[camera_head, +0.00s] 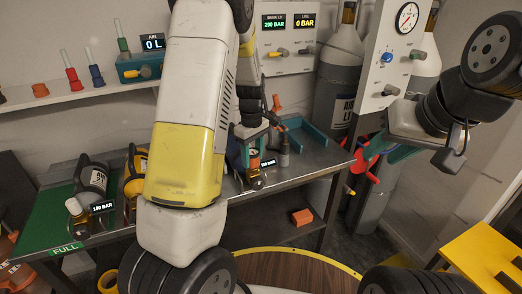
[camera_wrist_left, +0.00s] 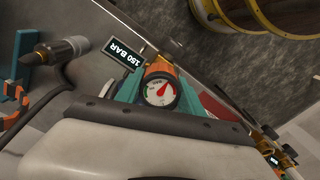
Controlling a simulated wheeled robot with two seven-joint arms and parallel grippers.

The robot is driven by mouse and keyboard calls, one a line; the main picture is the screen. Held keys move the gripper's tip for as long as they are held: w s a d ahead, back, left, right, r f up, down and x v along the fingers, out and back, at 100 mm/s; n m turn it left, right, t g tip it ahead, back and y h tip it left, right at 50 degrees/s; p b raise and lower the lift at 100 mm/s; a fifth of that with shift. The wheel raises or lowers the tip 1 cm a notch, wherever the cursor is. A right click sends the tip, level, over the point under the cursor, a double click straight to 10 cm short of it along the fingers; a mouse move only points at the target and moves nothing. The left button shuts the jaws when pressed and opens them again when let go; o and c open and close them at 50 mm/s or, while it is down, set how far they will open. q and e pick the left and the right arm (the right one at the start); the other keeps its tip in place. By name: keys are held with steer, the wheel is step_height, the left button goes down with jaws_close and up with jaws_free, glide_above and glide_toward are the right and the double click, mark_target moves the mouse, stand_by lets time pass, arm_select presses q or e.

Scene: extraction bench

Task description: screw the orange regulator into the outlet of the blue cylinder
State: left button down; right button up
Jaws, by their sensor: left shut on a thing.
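My left gripper (camera_head: 252,140) reaches down over the steel bench. It is shut on the orange regulator (camera_head: 254,158). In the left wrist view the regulator's orange body and round white gauge (camera_wrist_left: 160,92) sit between the teal fingers, with a "150 BAR" display (camera_wrist_left: 125,52) beside them. I cannot make out a blue cylinder; whatever is below the regulator is mostly hidden by the arm and gripper. My right gripper (camera_head: 394,153) is at the right, off the bench, in front of the wall panel. One teal finger shows; its opening is unclear.
A green mat marked FULL (camera_head: 66,248) at the bench's left carries a dark cylinder (camera_head: 93,178). Large grey cylinders (camera_head: 338,95) stand behind. An orange block (camera_head: 302,217) lies on the lower shelf.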

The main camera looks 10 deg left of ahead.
arm_select(q)
steer(key=m, duration=0.5)
steer(key=shift+m, duration=0.3)
steer(key=m, duration=1)
steer(key=shift+m, duration=0.3)
steer(key=m, duration=0.4)
steer(key=c, duration=0.7)
jaws_free()
